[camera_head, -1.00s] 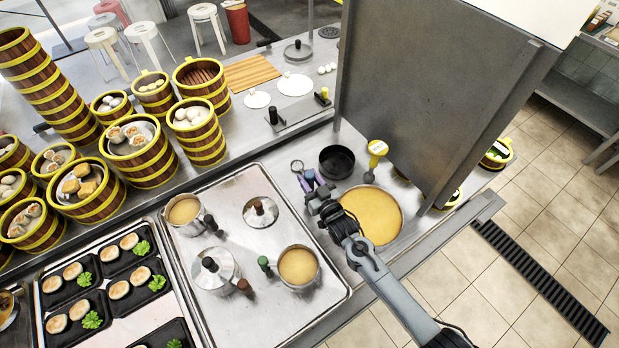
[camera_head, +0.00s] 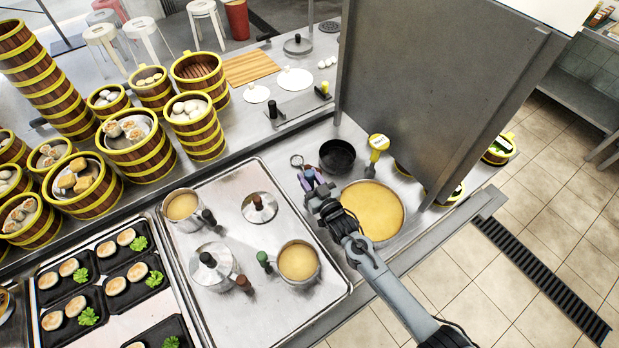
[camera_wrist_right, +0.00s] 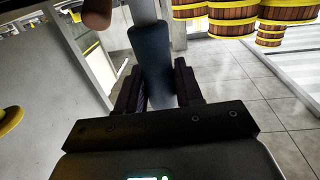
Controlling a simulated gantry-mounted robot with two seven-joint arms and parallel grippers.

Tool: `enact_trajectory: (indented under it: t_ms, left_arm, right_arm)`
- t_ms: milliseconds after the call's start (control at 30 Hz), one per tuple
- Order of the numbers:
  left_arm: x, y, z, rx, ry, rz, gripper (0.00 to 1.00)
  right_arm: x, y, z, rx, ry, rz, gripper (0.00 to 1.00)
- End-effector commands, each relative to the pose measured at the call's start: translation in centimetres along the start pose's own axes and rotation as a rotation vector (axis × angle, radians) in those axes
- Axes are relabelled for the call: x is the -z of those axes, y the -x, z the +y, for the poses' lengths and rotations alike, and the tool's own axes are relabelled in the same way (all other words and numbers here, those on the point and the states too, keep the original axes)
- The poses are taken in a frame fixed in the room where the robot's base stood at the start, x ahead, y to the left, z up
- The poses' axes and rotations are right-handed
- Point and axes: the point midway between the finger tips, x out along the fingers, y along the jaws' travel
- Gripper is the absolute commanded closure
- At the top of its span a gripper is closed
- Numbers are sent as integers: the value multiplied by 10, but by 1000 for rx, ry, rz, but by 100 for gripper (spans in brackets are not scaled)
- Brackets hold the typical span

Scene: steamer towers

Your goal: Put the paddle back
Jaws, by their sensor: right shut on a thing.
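My right gripper (camera_head: 313,184) is beside the round pan of yellow liquid (camera_head: 372,212), on its left, over the metal counter. In the right wrist view, its dark fingers (camera_wrist_right: 157,88) are shut on a dark blue handle (camera_wrist_right: 152,62) with a pale shaft beyond it. I take this to be the paddle; its far end is out of that view. In the head view the gripper largely hides it, and only a small blue-purple part (camera_head: 306,177) shows at the fingertips. My left gripper is not in view.
A tall grey panel (camera_head: 435,100) rises at the right. A metal tray (camera_head: 310,309) with lidded and open pots lies to the left. Steamer stacks (camera_head: 140,147) fill the back left.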

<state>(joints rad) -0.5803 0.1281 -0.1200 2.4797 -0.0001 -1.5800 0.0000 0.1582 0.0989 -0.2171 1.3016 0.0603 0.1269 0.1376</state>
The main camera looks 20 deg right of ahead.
Motion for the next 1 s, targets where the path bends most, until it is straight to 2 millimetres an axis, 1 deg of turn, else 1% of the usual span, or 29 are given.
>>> enact_trajectory:
  t_ms: [567, 600, 667, 700, 767, 800, 1000]
  left_arm:
    - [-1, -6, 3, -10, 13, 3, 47]
    - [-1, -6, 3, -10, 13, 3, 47]
    - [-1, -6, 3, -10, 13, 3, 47]
    - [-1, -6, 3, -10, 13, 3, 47]
    - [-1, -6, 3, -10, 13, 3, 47]
    - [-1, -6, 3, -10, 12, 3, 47]
    - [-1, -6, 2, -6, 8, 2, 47]
  right_arm:
    - [-8, 0, 0, 0, 0, 2, 100]
    - [-8, 0, 0, 0, 0, 2, 61]
    - [-8, 0, 0, 0, 0, 2, 52]
    - [-8, 0, 0, 0, 0, 2, 46]
    - [-8, 0, 0, 0, 0, 1, 37]
    - [-8, 0, 0, 0, 0, 1, 35]
    - [-9, 0, 0, 0, 0, -2, 35]
